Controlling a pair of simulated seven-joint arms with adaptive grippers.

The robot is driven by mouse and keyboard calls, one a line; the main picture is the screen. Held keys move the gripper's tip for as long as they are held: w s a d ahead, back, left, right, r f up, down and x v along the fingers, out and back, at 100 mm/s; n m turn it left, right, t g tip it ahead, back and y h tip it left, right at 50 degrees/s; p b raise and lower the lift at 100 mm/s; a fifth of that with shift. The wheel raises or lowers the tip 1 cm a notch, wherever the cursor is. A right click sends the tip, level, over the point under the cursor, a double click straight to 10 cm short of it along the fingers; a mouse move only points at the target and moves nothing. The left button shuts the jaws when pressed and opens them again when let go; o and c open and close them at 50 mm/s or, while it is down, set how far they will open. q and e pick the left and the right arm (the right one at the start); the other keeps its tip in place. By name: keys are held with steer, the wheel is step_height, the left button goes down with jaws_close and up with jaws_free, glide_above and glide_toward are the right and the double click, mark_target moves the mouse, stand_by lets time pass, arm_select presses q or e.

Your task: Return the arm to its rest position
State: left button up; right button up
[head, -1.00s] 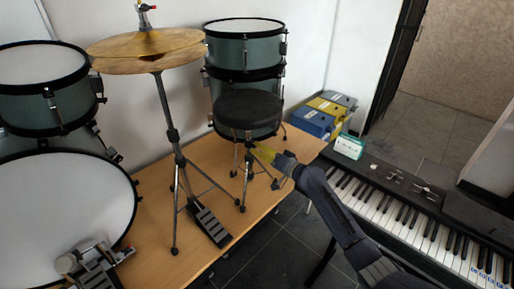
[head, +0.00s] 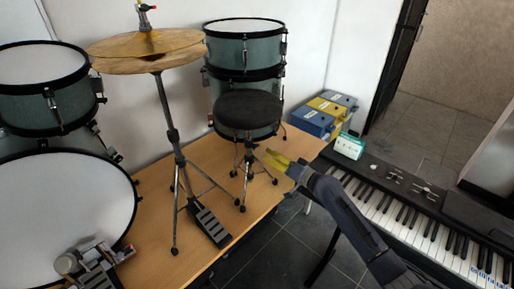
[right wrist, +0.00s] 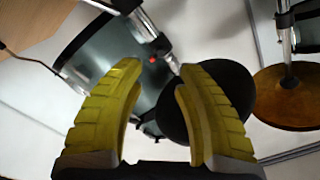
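My right gripper (head: 272,158) has yellow fingers and is at the right edge of the wooden platform, in front of the black drum stool and left of the keyboard. In the right wrist view its two yellow fingers (right wrist: 157,80) stand apart with nothing between them. My right arm (head: 345,215) comes in from the lower right, passing over the near side of the keyboard. My left gripper is not in view.
A black stool (head: 248,109) stands on the wooden platform (head: 150,215) beside a cymbal stand (head: 172,135) and drums (head: 245,50). A keyboard (head: 425,215) with a small green-white box (head: 349,146) is at right. Blue and yellow boxes (head: 325,110) stand behind.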

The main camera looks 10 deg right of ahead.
steer(key=s+a+f+n+g+h, duration=0.2)
steer(key=s+f+n, duration=0.2)
steer(key=s+f, duration=0.45)
steer(key=s+a+f+n+g+h, duration=0.25)
steer(key=s+f, duration=0.35)
steer(key=s, duration=0.6)
steer(key=s+d+n+g+h, duration=0.25)
steer(key=s+d+h, duration=0.85)
steer(key=s+d, duration=0.95)
steer(key=s+a+f+m+g+y, duration=0.1)
steer(key=s+a+f, duration=0.1)
steer(key=f, duration=0.9)
steer(key=s+a+f+g+y, duration=0.1)
steer(key=s+a+f, duration=0.15)
steer(key=f, duration=0.85)
steer(key=s+a+f+m+g+y, duration=0.1)
steer(key=a+f, duration=0.1)
steer(key=f, duration=0.9)
steer(key=s+f+m+g+y, duration=0.1)
steer(key=s+f+m+g, duration=0.1)
steer(key=s+f, duration=1.7)
steer(key=shift+s+g, duration=0.4)
steer(key=shift+s, duration=0.7)
